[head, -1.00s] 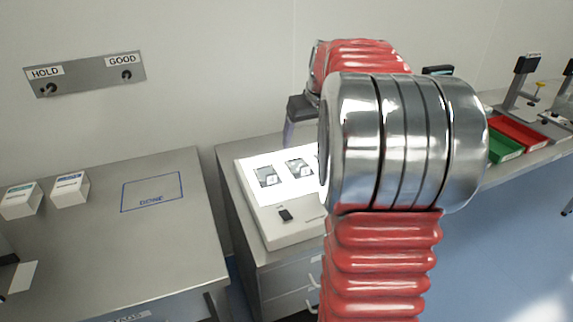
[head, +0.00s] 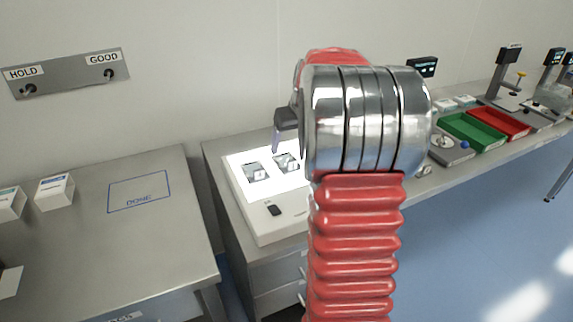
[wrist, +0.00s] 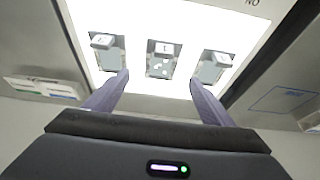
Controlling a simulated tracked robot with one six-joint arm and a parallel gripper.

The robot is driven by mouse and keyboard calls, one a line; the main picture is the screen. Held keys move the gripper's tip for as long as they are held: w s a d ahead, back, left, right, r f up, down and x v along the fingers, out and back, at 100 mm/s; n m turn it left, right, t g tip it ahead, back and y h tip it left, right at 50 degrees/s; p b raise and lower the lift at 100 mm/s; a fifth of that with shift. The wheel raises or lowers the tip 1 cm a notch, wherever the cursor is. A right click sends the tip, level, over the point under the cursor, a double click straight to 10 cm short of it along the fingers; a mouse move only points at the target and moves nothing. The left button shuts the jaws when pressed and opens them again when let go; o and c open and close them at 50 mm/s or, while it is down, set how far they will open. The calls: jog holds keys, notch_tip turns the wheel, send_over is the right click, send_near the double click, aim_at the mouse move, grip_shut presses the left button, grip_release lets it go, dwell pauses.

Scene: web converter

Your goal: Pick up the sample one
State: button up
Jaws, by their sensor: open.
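A lit white light box (head: 262,226) carries small grey sample pouches with pale tags. The head view shows a left pouch (head: 254,172) and another pouch (head: 286,162); my arm covers the rest of the panel. The wrist view shows three in a row: a left pouch (wrist: 108,58), a middle pouch (wrist: 161,66) and a right pouch (wrist: 211,70). I cannot read which is sample one. My gripper (wrist: 158,78) is open and empty, above the panel. Its fingertips straddle the middle pouch in the wrist view. In the head view one finger (head: 277,142) shows.
A steel table with a blue DONE outline (head: 139,191) and white boxes (head: 54,192) stands left. A HOLD/GOOD wall plate (head: 68,73) hangs above. Right along the bench are a green tray (head: 471,132), a red tray (head: 499,122) and instruments.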

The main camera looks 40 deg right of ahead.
aim_at(287, 156)
jog(key=shift+x, duration=1.15)
jog(key=shift+f, duration=0.1)
jog(key=shift+x, duration=2.5)
jog(key=shift+w, duration=0.15)
jog(key=shift+c, duration=0.6)
jog(key=c, duration=1)
